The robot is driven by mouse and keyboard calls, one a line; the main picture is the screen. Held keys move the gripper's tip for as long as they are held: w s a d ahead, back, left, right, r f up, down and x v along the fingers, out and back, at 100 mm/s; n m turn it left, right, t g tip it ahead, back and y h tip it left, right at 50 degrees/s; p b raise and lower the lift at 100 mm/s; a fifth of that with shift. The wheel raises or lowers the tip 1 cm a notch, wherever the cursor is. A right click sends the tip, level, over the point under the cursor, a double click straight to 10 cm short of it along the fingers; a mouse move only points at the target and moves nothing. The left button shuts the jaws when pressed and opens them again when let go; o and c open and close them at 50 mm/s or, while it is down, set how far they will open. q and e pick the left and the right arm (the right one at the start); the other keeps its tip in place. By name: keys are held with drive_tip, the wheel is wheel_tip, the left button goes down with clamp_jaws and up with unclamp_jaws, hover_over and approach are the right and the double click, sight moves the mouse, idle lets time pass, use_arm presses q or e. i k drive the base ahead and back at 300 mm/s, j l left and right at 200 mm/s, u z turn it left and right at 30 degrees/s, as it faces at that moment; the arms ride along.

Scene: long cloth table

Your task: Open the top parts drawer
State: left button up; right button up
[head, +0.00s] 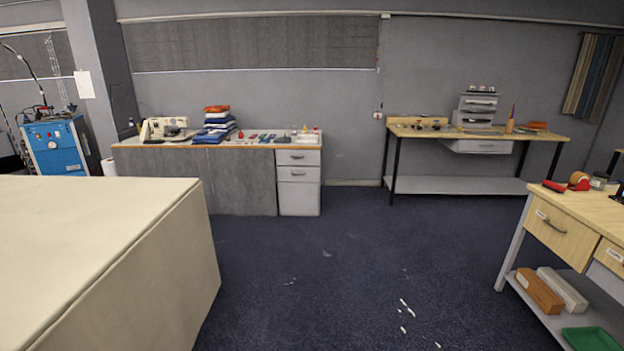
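A small grey drawer unit (478,109) stands on the wooden workbench at the back right. Its top drawer (480,101) has a dark handle and looks shut. A lower drawer (474,121) below it shows a similar handle. Several small items sit on top of the unit. All look shut; labels are too small to read. Neither of my grippers is in view.
A large cloth-covered table (90,260) fills the near left. The dark blue floor (330,260) in the middle is clear apart from white scraps. A wooden bench (600,210) stands at the near right. A blue machine (58,146) stands at the far left.

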sight(283, 157)
drive_tip(key=i+u, duration=0.1)
drive_tip(key=i, duration=0.45)
drive_tip(key=i+u, duration=0.1)
drive_tip(key=i, duration=0.45)
drive_tip(key=i+u, duration=0.1)
drive_tip(key=i, duration=0.45)
drive_tip(key=i+l+u, duration=0.1)
drive_tip(key=i, duration=0.4)
drive_tip(key=i+l+u, duration=0.1)
drive_tip(key=i, duration=0.45)
drive_tip(key=i+l+u, duration=0.1)
drive_tip(key=i+l, duration=0.15)
drive_tip(key=i, duration=0.3)
drive_tip(key=i+j+z, duration=0.1)
drive_tip(key=i, duration=0.55)
drive_tip(key=i+j+z, duration=0.15)
drive_tip(key=i+j, duration=0.15)
drive_tip(key=i, duration=0.3)
drive_tip(key=i+j+z, duration=0.1)
drive_tip(key=i+j, duration=0.2)
drive_tip(key=i, duration=0.3)
drive_tip(key=i+j+z, duration=0.15)
drive_tip(key=i+j, duration=0.2)
drive_tip(key=i, duration=0.25)
drive_tip(key=i+j+z, duration=0.1)
drive_tip(key=i+j, duration=0.3)
drive_tip(key=i, duration=0.15)
